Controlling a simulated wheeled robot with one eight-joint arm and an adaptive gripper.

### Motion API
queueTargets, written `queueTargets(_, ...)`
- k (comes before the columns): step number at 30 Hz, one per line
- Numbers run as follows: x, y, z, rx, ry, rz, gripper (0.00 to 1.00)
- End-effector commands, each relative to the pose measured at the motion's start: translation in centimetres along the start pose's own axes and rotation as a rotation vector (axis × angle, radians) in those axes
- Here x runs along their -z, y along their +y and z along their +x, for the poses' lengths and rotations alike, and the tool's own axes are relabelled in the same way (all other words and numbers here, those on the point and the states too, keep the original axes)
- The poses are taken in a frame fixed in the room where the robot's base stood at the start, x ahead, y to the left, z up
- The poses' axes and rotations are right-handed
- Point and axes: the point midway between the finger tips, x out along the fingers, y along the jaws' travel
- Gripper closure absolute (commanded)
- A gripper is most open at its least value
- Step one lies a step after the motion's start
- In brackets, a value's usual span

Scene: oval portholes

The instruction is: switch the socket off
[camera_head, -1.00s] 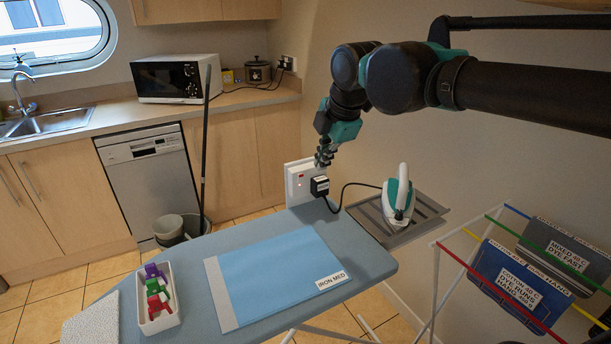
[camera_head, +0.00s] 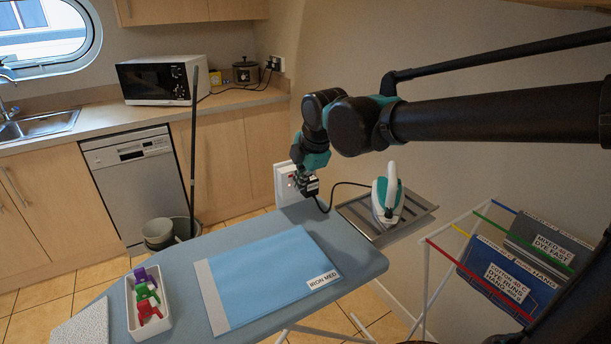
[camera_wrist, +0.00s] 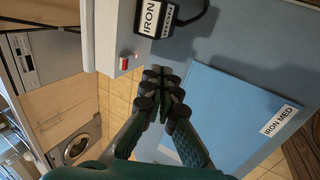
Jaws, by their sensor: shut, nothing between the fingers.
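The white wall socket (camera_head: 281,186) is behind the end of the ironing board, partly covered by my gripper. In the wrist view the socket (camera_wrist: 114,32) is at the upper left, with a red switch (camera_wrist: 124,64) near its lower end and a small reddish glow beside it. A black plug labelled IRON (camera_head: 311,188) sits in the socket; the plug also shows at the top of the wrist view (camera_wrist: 172,14). My gripper (camera_wrist: 164,92) is shut and empty, its fingertips a little to the right of and below the switch in that view. In the head view my gripper (camera_head: 299,180) overlaps the socket front; contact cannot be told.
The plug's cord runs to an iron (camera_head: 388,196) on a grey metal rest. The ironing board (camera_head: 200,262) holds a blue folded cloth (camera_head: 265,275) and a white tray of coloured pegs (camera_head: 132,318). A drying rack (camera_head: 426,290) stands at right.

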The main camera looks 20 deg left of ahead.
Motion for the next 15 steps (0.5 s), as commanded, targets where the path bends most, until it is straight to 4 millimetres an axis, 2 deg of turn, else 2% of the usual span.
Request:
queueTargets(6, 0.0, 2.2, 0.6, 0.000, 0.000, 0.000, 1.00)
queueTargets(15, 0.0, 2.7, 0.8, 0.000, 0.000, 0.000, 1.00)
